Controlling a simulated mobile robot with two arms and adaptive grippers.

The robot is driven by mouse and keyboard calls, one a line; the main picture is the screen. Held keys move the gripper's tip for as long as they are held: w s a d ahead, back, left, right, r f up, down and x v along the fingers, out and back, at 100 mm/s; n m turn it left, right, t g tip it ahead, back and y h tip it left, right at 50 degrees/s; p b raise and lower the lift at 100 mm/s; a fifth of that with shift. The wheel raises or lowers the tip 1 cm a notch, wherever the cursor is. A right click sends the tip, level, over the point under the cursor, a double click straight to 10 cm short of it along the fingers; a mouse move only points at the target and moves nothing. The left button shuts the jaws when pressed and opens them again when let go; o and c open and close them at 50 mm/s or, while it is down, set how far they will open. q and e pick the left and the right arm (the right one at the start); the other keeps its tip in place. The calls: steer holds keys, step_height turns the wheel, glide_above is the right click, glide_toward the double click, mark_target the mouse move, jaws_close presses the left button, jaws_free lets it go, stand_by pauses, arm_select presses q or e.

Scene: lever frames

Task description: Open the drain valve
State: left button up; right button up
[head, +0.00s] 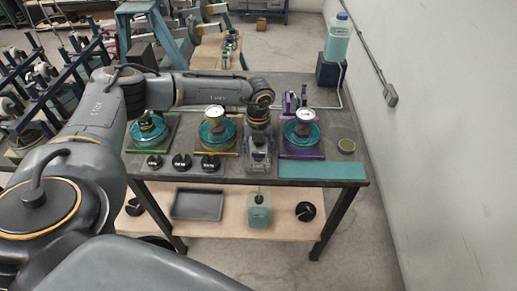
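Three lever frames stand in a row on the grey workbench (320,99): a green one (169,141) at left, a yellow one (229,143) in the middle and a purple one (302,155) at right. Each carries a teal round part; the middle and right ones show a white dial on top. I cannot tell which is the drain valve. My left gripper (258,165) points down between the yellow and purple frames, close over the bench. Its finger gap is too small to judge. It seems to hold nothing. My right gripper is out of view.
Several small black round weights (181,162) lie along the bench's front. A bottle of teal liquid (337,42) stands on a dark block. A wall (440,150) closes the right.

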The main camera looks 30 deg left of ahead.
arm_select(q)
steer(key=c, duration=0.7)
steer(key=shift+m, duration=0.3)
steer(key=m+b, duration=0.2)
steer(key=m, duration=0.1)
steer(key=shift+f+b, duration=0.15)
steer(key=shift+b, duration=0.25)
steer(key=m+b, duration=0.2)
steer(key=m, duration=0.2)
steer(key=shift+b, duration=0.35)
steer(key=m+b, duration=0.3)
steer(key=m, duration=0.1)
steer(key=shift+r+m+b, duration=0.2)
steer(key=shift+m+b, duration=0.85)
steer(key=shift+m, duration=0.65)
